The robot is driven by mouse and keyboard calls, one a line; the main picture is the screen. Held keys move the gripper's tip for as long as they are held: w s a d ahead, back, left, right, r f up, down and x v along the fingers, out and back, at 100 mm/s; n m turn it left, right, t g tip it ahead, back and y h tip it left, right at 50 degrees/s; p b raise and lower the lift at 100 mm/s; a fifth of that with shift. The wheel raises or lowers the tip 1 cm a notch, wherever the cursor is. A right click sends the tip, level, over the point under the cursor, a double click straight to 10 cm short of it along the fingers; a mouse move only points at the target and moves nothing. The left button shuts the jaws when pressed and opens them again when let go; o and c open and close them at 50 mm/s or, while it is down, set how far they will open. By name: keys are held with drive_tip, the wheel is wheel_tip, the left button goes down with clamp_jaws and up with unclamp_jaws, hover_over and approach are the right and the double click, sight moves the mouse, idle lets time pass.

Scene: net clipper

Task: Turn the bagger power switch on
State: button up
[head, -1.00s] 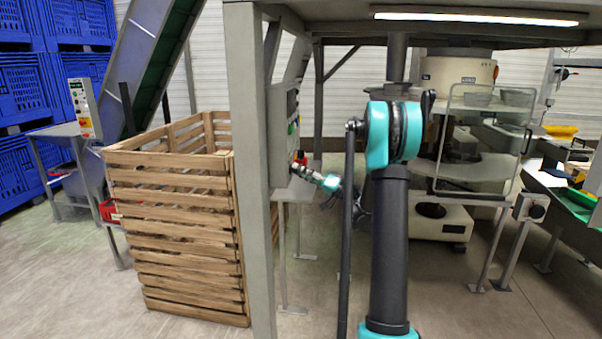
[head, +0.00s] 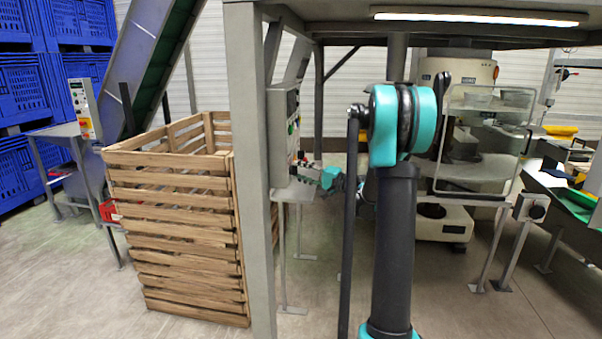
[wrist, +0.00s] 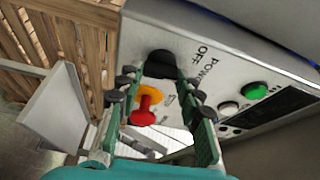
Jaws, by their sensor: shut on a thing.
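The bagger control panel (wrist: 215,60) is a grey box face with "POWER" and "OFF" lettering in the wrist view. The black power switch knob (wrist: 160,62) sits next to that lettering. My gripper (wrist: 160,80) is shut on the knob, with one finger on each side of it. The knob's pointer and exact angle are hard to make out. In the head view the control box (head: 280,130) hangs behind the grey post, and my gripper (head: 304,170) is small at its lower front.
A red emergency stop on a yellow base (wrist: 148,105) lies between my fingers, close below the knob. A green button (wrist: 254,90) and a white button (wrist: 228,108) are on the right. A wooden crate (head: 175,230) and a grey post (head: 250,180) stand left of my arm.

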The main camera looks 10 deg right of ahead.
drive_tip(key=shift+r+m+g+h, duration=0.1)
drive_tip(key=shift+m+g+h, duration=0.35)
drive_tip(key=shift+m, duration=0.9)
drive_tip(key=shift+r+m+g+h, duration=0.15)
drive_tip(key=shift+m+g, duration=0.55)
drive_tip(key=shift+m, duration=0.7)
drive_tip(key=shift+f+m+g+h, duration=0.1)
drive_tip(key=shift+m+g+h, duration=0.35)
drive_tip(key=shift+m, duration=0.9)
drive_tip(key=o, duration=1.2)
drive_tip(key=shift+c, duration=0.2)
drive_tip(key=shift+d+r, duration=0.1)
drive_tip(key=shift+d, duration=0.05)
drive_tip(key=v, duration=1.1)
drive_tip(key=shift+d, duration=0.45)
drive_tip(key=shift+s, duration=0.1)
